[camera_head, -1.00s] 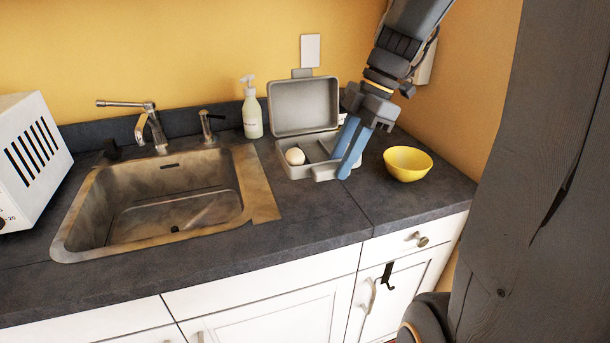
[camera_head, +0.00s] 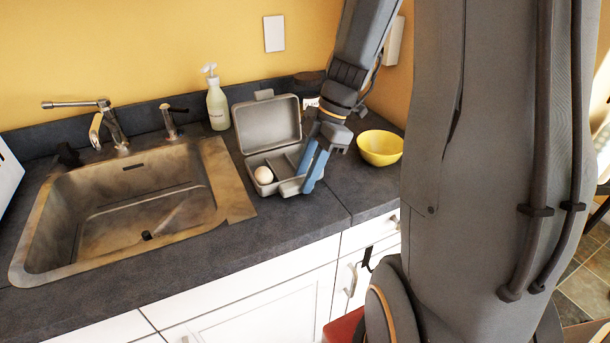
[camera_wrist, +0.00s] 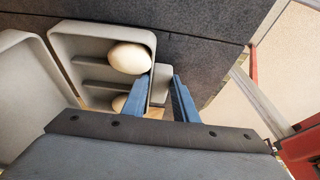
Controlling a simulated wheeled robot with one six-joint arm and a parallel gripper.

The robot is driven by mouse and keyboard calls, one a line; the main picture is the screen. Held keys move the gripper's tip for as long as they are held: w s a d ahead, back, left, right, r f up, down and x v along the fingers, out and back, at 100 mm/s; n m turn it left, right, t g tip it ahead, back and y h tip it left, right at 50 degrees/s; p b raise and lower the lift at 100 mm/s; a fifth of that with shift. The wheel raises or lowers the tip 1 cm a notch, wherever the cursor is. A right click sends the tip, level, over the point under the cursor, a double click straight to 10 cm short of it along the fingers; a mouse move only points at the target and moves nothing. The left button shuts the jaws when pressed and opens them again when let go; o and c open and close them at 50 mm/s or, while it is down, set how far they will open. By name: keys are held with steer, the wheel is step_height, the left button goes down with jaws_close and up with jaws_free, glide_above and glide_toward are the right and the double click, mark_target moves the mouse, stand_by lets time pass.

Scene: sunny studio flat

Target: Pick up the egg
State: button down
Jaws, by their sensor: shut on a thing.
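A pale egg (camera_head: 264,175) lies in the left end of an open grey box (camera_head: 284,159) on the dark counter. The egg also shows in the wrist view (camera_wrist: 129,57), at the box's upper end and outside my fingers. A second pale, rounded thing (camera_wrist: 119,103), perhaps another egg, is partly hidden behind one finger. My gripper (camera_head: 306,186) is low at the box's front right. Its blue fingers (camera_wrist: 160,93) stand on either side of a grey part of the box's front edge. No egg shows between them.
A yellow bowl (camera_head: 380,148) stands right of the box. A soap bottle (camera_head: 217,106) stands behind left, and a metal sink (camera_head: 45,225) lies left. The box's raised lid (camera_head: 267,124) stands at its back. Bare counter (camera_head: 280,225) lies in front.

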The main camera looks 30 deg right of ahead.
steer(key=shift+f, duration=0.25)
steer(key=c, duration=1.4)
jaws_free()
